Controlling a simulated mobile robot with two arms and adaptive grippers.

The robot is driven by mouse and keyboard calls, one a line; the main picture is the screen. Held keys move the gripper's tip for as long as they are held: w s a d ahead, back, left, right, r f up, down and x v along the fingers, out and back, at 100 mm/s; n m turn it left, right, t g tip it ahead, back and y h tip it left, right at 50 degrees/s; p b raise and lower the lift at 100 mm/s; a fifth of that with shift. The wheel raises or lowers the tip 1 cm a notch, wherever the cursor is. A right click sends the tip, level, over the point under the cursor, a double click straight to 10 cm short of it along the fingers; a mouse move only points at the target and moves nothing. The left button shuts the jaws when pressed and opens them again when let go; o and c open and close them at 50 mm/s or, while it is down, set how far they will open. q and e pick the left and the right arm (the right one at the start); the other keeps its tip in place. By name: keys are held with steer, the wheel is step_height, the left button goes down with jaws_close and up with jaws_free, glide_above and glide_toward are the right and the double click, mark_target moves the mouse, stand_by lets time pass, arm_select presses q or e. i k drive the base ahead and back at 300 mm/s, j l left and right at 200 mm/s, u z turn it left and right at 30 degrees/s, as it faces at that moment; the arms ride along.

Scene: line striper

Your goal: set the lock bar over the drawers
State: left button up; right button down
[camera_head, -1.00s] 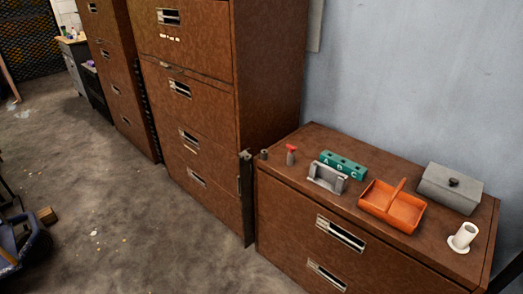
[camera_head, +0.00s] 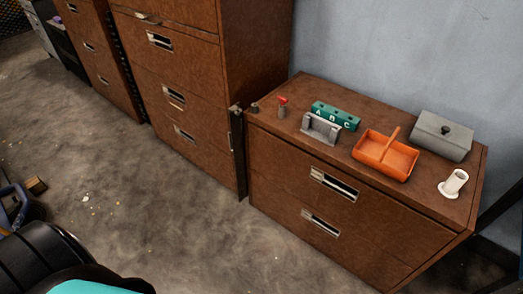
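A dark, upright bar (camera_head: 238,154), which looks like the lock bar, stands at the left front edge of the low brown cabinet (camera_head: 310,232), beside the tall cabinet. Its top end has a small grey fitting. The low cabinet has two drawer fronts with metal handles, an upper drawer (camera_head: 334,184) and a lower drawer (camera_head: 320,223), and both look shut. The bar is beside the drawer fronts, not across them. Neither of my grippers shows; only a black and teal part, likely my own arm, is at the lower left.
The floor in front is mostly clear.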

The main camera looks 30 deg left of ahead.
mark_target(236, 123)
steer(key=j+z, duration=0.2)
steer(key=j, duration=0.35)
steer(key=j+z, duration=0.2)
steer(key=j, duration=0.3)
steer(key=j+z, duration=0.2)
steer(key=j, duration=0.35)
steer(key=k+j+z, duration=0.2)
steer(key=j, duration=0.3)
steer(key=k+j, duration=0.1)
steer(key=j, duration=0.35)
steer(key=k+j, duration=0.1)
steer(key=j, duration=0.8)
steer(key=k+j, duration=0.15)
steer(key=j, duration=0.3)
steer(key=k+j+z, duration=0.1)
steer(key=j, duration=0.35)
steer(key=k, duration=0.65)
